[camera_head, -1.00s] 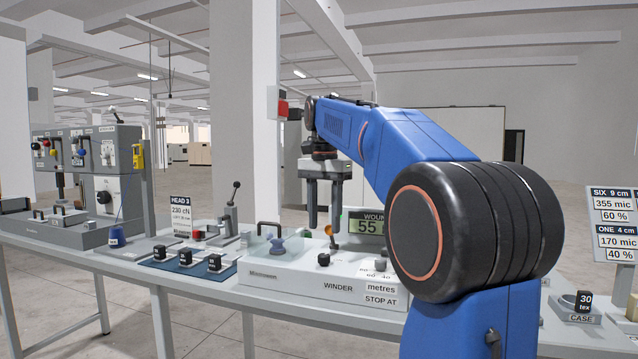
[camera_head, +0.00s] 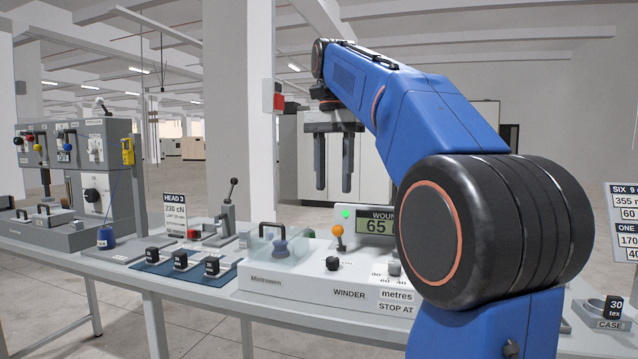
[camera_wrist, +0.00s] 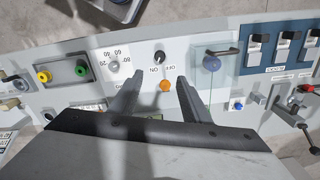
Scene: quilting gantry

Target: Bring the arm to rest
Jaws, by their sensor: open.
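My gripper (camera_head: 333,188) hangs in the air above the winder (camera_head: 290,283), fingers pointing down, apart and empty. It also shows in the wrist view (camera_wrist: 159,85), where its two fingers frame the orange knob (camera_wrist: 165,86) on the winder's panel from above. In the head view the orange-knobbed lever (camera_head: 338,231) stands below the fingertips, with a clear gap between. The winder's display (camera_head: 379,226) reads 65 and is partly hidden by my arm. A green lamp (camera_head: 346,213) is lit beside it.
A clear cover with a dark handle (camera_head: 287,243) stands on the winder's left end. The air around my gripper is free.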

